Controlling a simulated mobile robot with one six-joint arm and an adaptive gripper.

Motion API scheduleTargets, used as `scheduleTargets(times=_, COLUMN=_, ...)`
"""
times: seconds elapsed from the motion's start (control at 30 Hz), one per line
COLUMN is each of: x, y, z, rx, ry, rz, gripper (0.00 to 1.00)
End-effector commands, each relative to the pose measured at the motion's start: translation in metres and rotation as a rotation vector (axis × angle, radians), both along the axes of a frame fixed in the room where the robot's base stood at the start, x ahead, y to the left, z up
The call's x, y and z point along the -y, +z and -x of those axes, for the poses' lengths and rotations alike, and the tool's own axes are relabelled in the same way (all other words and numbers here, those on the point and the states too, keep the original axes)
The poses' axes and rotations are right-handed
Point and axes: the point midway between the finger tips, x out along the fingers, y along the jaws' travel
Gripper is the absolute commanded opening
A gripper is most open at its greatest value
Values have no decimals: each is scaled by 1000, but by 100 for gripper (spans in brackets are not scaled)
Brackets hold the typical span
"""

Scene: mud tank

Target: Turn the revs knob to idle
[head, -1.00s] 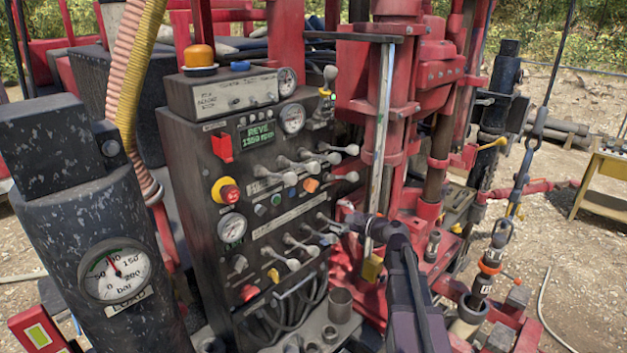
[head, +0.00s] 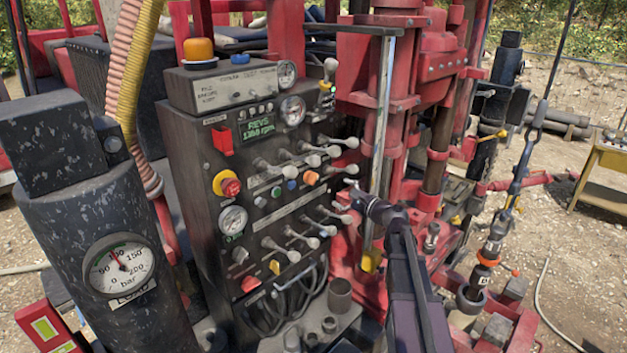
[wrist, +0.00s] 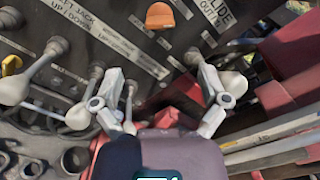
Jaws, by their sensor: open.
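The dark control panel (head: 190,150) carries a green display (head: 258,130) headed REVS, showing about 1360 rpm. Several small knobs sit on its face: an orange one (head: 311,178), a yellow one (head: 274,268) and a grey one (head: 240,256). I cannot tell which is the revs knob. The orange knob also shows in the wrist view (wrist: 160,16), at the top and ahead of my gripper (wrist: 158,72). My gripper is open and empty, its fingers spread on either side of labelled panel face. In the head view my gripper (head: 355,192) is at the panel's right edge.
Levers with pale ball ends (head: 292,256) stick out in rows, close to my fingers; one ball (wrist: 232,86) lies behind the right finger. A red emergency button (head: 230,187) is at left. Red rig columns (head: 380,130) stand right of the panel.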

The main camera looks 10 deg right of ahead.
Motion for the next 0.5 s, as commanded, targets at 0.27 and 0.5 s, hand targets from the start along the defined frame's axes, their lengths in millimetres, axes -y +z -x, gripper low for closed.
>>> scheduleTargets(times=0.27, x=-24, y=0, z=-34, rx=0, ry=1, rz=0, gripper=94)
scheduleTargets(times=0.5, x=-45, y=0, z=-64, rx=0, ry=1, rz=0, gripper=94)
